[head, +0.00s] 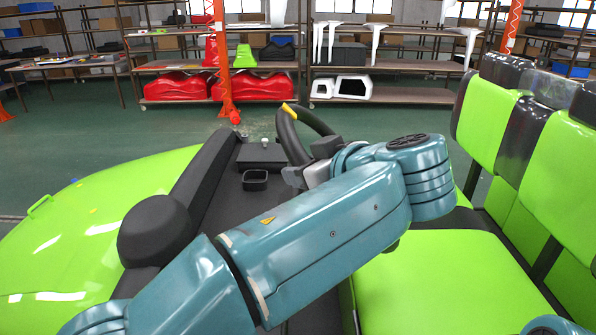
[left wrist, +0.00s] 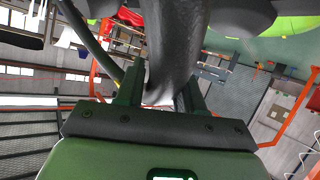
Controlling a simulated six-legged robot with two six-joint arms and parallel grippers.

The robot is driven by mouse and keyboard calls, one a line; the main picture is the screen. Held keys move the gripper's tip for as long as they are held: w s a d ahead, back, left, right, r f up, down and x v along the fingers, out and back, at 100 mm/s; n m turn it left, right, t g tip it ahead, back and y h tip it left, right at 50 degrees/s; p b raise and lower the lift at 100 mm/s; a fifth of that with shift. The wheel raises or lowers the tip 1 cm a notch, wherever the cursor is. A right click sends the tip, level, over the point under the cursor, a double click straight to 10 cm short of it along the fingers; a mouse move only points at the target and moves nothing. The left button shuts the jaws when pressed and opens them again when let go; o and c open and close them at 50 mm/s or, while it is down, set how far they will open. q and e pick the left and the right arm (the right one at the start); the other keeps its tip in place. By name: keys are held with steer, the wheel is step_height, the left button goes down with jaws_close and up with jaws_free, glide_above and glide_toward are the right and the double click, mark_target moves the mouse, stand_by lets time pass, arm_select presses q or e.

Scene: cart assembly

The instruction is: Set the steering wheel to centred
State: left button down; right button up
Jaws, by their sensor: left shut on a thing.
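The black steering wheel (head: 289,138) stands above the dark dashboard and shows tilted, nearly side-on, in the head view. A yellow mark (head: 289,110) sits at the top of its visible rim. My left arm crosses the head view and hides the lower part of the wheel. My left gripper (head: 292,177) is at the wheel's lower rim. In the left wrist view the fingers (left wrist: 160,92) are shut on the dark rim (left wrist: 174,45), one on each side. My right gripper is not in view.
The dark dashboard (head: 205,185) has a small square cup (head: 255,180) left of the wheel. Green seats (head: 430,275) stand to the right, and the green front body (head: 75,225) lies left. Shelves (head: 375,95) with red and white parts stand far behind, across open floor.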

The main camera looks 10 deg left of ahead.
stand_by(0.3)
arm_select(q)
steer(key=c, duration=0.8)
jaws_free()
steer(key=shift+d, duration=0.1)
